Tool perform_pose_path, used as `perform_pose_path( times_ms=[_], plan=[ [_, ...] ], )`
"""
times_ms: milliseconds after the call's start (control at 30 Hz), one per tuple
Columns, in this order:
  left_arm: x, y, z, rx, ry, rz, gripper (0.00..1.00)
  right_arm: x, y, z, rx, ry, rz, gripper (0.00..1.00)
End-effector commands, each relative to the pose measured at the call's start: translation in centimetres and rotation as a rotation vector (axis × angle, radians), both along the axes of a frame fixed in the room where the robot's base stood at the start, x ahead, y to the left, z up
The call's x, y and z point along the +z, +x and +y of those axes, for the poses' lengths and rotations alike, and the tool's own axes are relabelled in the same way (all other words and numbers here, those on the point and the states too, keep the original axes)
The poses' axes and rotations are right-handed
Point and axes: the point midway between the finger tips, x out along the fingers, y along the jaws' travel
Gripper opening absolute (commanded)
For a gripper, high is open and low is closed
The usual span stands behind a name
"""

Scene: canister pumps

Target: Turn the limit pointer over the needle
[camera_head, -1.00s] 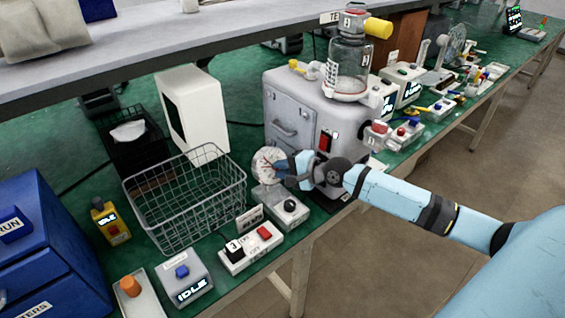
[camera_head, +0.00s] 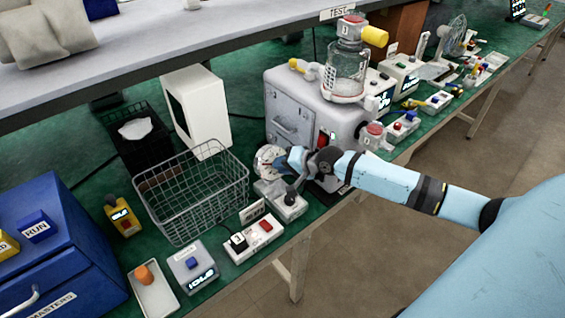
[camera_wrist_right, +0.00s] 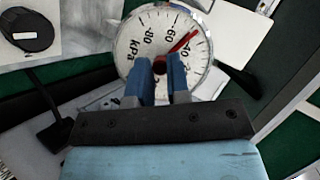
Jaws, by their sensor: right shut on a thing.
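The round white gauge (camera_head: 264,153) stands at the bench's front edge, partly hidden by my right gripper (camera_head: 283,160). In the right wrist view, the gauge dial (camera_wrist_right: 133,50) shows "kPa" and numbers including 80, 60 and 40. A red pointer (camera_wrist_right: 182,43) runs from the centre toward the upper right of that picture. My right gripper (camera_wrist_right: 161,68) has its blue fingers at the dial's centre, shut on a small dark red knob (camera_wrist_right: 160,67). A separate needle cannot be made out clearly. My left gripper is out of view.
A small box with a black knob (camera_head: 290,196) sits just below the gripper. A wire basket (camera_head: 190,192) stands to the left, and the grey pump housing (camera_head: 297,98) with a glass jar (camera_head: 346,73) stands behind. The floor in front is clear.

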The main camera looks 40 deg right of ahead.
Motion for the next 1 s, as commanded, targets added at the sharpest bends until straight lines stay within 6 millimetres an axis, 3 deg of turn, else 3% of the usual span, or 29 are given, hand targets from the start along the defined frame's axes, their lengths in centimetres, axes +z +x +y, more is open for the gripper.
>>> perform_pose_path(
  times_ms=[367,400,500,833,1000],
  plan=[
    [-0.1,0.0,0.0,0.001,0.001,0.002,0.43,-0.1,0.0,0.1,0.002,-0.003,0.001,0.00],
    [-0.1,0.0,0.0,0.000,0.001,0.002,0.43,-0.1,0.0,0.1,0.002,-0.003,0.001,0.21],
    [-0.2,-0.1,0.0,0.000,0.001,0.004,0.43,-0.1,0.0,0.1,0.002,-0.003,0.001,0.42],
    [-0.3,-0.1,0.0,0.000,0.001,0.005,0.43,0.1,-0.3,-0.1,0.001,-0.003,0.000,0.42],
    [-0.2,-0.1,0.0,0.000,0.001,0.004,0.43,1.2,-2.0,-1.1,0.002,-0.006,0.002,0.42]
  ],
)
